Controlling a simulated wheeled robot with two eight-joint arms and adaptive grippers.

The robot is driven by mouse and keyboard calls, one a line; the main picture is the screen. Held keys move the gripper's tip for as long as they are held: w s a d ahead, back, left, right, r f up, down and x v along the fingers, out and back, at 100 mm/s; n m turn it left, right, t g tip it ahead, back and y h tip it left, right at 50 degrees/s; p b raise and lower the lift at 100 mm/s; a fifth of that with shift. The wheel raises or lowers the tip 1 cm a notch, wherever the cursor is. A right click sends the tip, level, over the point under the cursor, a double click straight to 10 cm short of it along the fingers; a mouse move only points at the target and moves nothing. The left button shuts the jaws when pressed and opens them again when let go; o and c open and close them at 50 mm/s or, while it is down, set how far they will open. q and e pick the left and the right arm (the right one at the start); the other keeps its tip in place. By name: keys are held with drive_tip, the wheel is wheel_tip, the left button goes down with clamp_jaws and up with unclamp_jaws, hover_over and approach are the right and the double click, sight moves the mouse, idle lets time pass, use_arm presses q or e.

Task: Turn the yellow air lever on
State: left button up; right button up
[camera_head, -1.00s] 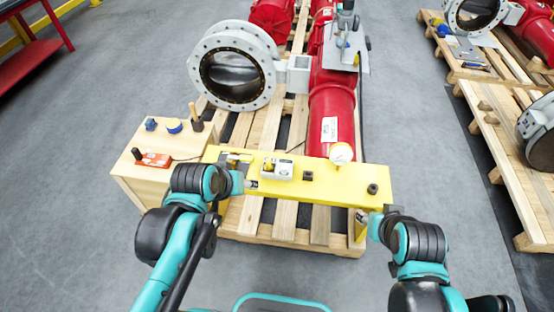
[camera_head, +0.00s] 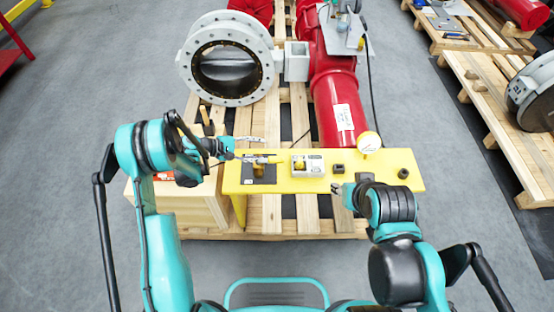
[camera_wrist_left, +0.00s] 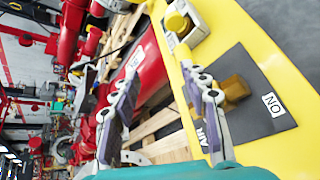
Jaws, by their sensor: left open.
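The air valve is a brass body (camera_head: 259,171) on a dark plate on the yellow bench, with the yellow lever (camera_head: 268,159) across its top. My left gripper (camera_head: 252,148) is open and empty, just behind and left of the valve. In the wrist view its spread fingers (camera_wrist_left: 160,80) show, one close to the brass body. Contact cannot be told. My right gripper (camera_head: 336,188) is at the bench's front edge; its jaw state is unclear.
The yellow bench (camera_head: 390,165) also carries a white-and-yellow switch box (camera_head: 308,166), a dark block (camera_head: 338,169) and a round gauge (camera_head: 369,142). A red actuator (camera_head: 337,105) and grey valve (camera_head: 225,60) lie behind. A wooden box (camera_head: 180,210) stands left.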

use_arm(q)
drive_tip(key=h, duration=0.2)
approach(277, 160)
drive_tip(key=shift+w+d+f+n, duration=0.25)
drive_tip(key=shift+w+d, duration=0.15)
drive_tip(key=shift+d, duration=0.15)
drive_tip(key=shift+w+d+f+n, duration=0.15)
drive_tip(key=shift+w+d+f, duration=0.1)
drive_tip(key=shift+w+d, duration=0.25)
drive_tip(key=shift+s+d+f, duration=0.15)
drive_tip(key=shift+f, duration=0.05)
drive_tip(key=b+x, duration=0.1)
drive_tip(key=x, duration=0.2)
drive_tip(key=b+x, duration=0.1)
drive_tip(key=x, duration=0.2)
drive_tip(key=shift+f, duration=0.25)
drive_tip(key=shift+d+f, duration=0.15)
drive_tip(key=shift+d, duration=0.5)
clamp_jaws()
